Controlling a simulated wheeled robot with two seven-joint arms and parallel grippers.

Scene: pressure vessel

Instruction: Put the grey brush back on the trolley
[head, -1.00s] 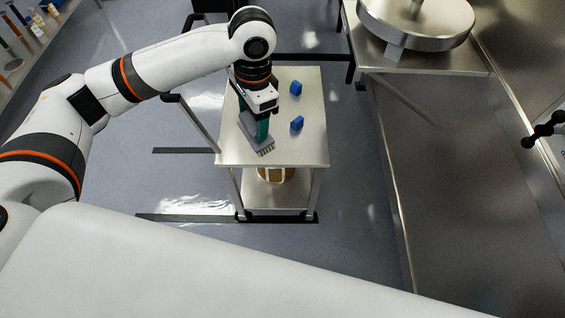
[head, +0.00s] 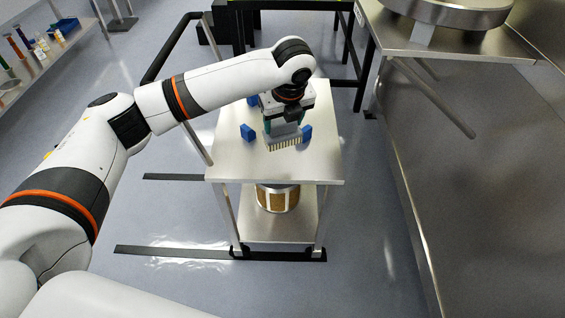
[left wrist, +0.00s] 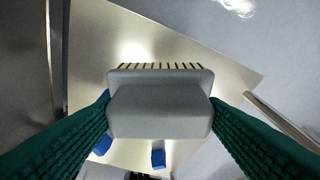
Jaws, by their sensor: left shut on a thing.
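The grey brush (head: 284,134) with pale bristles is held by my left gripper (head: 285,122) over the trolley top (head: 235,165). In the left wrist view the brush (left wrist: 160,108) sits between the two green fingers (left wrist: 160,118), which are shut on its sides. In the head view its bristles point toward the front edge. A blue block (head: 248,133) is on its left and another blue block (head: 306,134) is close on its right. I cannot tell whether the brush touches the trolley top. My right gripper is not in view.
A third blue block (head: 252,100) is farther back on the trolley. A brown and white drum (head: 278,197) stands on its lower shelf. A steel bench (head: 455,40) with a round vessel part (head: 450,12) is at the right. The front of the trolley top is clear.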

